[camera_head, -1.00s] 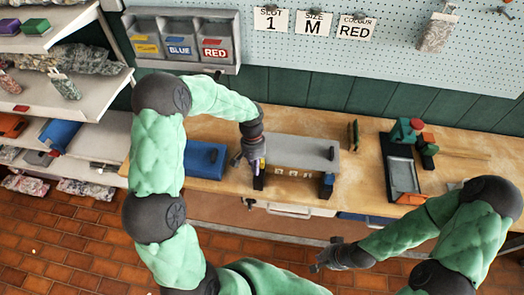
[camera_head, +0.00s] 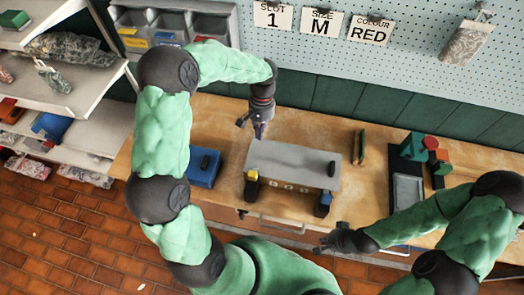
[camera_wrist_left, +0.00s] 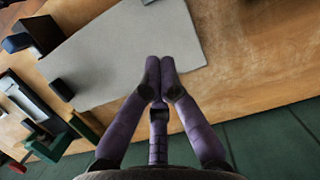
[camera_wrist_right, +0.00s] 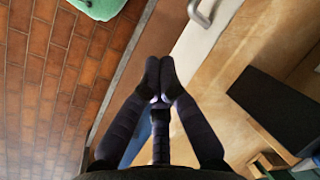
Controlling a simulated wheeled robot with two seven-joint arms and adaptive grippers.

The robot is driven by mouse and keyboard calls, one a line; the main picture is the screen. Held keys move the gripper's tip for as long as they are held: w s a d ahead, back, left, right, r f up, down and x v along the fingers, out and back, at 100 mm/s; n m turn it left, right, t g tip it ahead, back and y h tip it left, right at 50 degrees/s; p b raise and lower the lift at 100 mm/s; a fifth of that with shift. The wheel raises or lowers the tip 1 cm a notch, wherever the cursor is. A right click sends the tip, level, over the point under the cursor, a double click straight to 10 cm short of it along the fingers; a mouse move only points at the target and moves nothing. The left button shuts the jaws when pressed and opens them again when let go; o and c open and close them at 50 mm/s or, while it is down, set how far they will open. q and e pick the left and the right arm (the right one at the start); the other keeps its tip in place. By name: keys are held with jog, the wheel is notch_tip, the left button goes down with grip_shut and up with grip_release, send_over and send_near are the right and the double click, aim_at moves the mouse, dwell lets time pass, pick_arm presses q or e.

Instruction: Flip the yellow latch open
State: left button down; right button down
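The yellow latch (camera_head: 253,174) is at the front left corner of a grey-topped case (camera_head: 292,164) on the bench, above a dark block. I cannot tell whether it is flipped. A similar blue latch (camera_head: 325,198) is at the front right corner. My left gripper (camera_head: 250,129) is empty above and behind the case's left end, apart from the latch.
A blue box (camera_head: 203,168) lies left of the case. A dark tray (camera_head: 407,190) and red and green blocks (camera_head: 428,148) are to the right. A drawer handle (camera_head: 283,226) sticks out below the bench front.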

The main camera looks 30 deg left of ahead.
aim_at(253, 172)
pick_arm(q)
jog(key=x, duration=0.9)
jog(key=shift+s, duration=0.25)
jog(key=s, duration=0.2)
jog(key=s+d, duration=0.1)
jog(key=shift+s+f, duration=0.3)
jog(key=shift+s, duration=0.2)
jog(key=shift+s, duration=0.1)
jog(key=shift+s+d, duration=0.25)
jog(key=shift+s, duration=0.65)
jog(key=shift+s+d, duration=0.2)
jog(key=shift+s, duration=0.65)
jog(key=shift+w, duration=0.1)
